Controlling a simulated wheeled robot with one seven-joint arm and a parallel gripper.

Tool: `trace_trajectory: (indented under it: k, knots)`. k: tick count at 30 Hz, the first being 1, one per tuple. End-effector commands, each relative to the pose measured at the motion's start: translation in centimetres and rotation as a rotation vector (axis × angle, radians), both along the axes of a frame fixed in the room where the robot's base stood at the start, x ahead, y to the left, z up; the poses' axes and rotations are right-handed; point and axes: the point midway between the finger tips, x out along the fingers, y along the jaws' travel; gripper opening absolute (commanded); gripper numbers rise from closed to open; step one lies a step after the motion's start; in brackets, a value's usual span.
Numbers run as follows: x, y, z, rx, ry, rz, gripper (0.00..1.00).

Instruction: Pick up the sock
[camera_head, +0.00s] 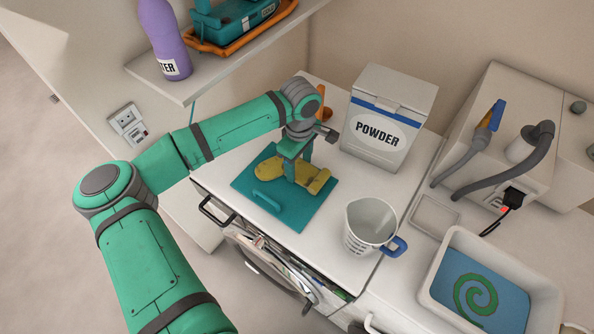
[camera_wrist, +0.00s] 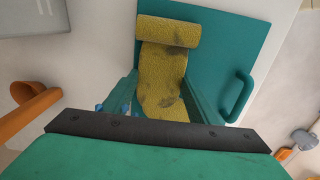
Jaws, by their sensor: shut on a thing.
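The yellow sock (camera_head: 268,169), with dark smudges, lies across a flat teal board (camera_head: 294,216) on the worktop. In the wrist view the sock (camera_wrist: 160,62) has a rolled end at the top, and its nearer part runs down between my fingers. My gripper (camera_head: 297,174) points down at the middle of the sock. In the wrist view my gripper (camera_wrist: 163,92) has a finger on each side of the sock and is shut on it. The lower end of the sock is hidden behind the gripper body there. I see no clear gap between sock and board.
A white powder box (camera_head: 386,117) stands behind and right of the board. A measuring cup (camera_head: 370,226) with a blue handle is at its right front. A tub (camera_head: 434,290) is farther right. A shelf (camera_head: 165,90) with a purple bottle (camera_head: 163,35) overhangs at upper left.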

Motion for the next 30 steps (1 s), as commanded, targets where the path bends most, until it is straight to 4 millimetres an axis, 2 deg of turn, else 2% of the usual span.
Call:
trace_trajectory:
  k: [7,21,26,30]
  knots:
    - [0.0,0.0,0.8,0.0,-0.001,0.0,0.33]
    - [0.1,0.0,8.7,0.002,-0.003,-0.001,0.33]
    - [-0.3,-0.4,10.0,0.001,-0.002,-0.002,0.33]
    - [-1.3,-1.5,10.7,0.0,0.0,-0.004,0.33]
